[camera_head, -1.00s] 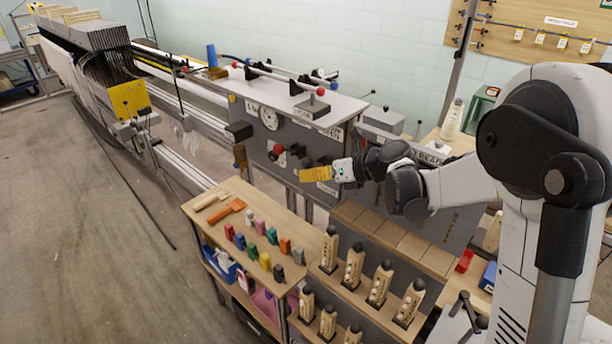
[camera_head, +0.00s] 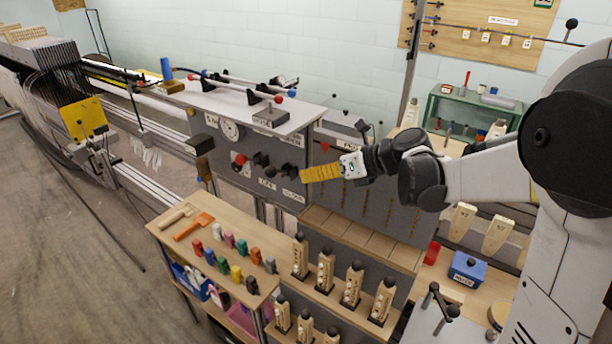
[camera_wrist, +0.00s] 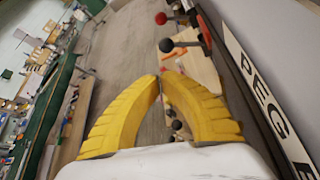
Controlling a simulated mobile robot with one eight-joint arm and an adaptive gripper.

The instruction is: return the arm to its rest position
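My gripper (camera_head: 304,174) has yellow ribbed fingers and reaches leftward in front of the grey machine panel (camera_head: 237,172). In the wrist view, the fingertips of my gripper (camera_wrist: 158,80) meet, with nothing held between them. The arm is stretched out above the wooden shelf unit. In the head view I cannot tell whether the fingers touch the panel or its knobs.
Dark and red knobs (camera_head: 240,160) stick out from the panel by the fingers. Below, a wooden bench (camera_head: 170,232) holds several coloured pegs and an orange tool (camera_head: 194,226). Spindle-like wooden pieces (camera_head: 326,270) stand on the shelf. Floor at left is open.

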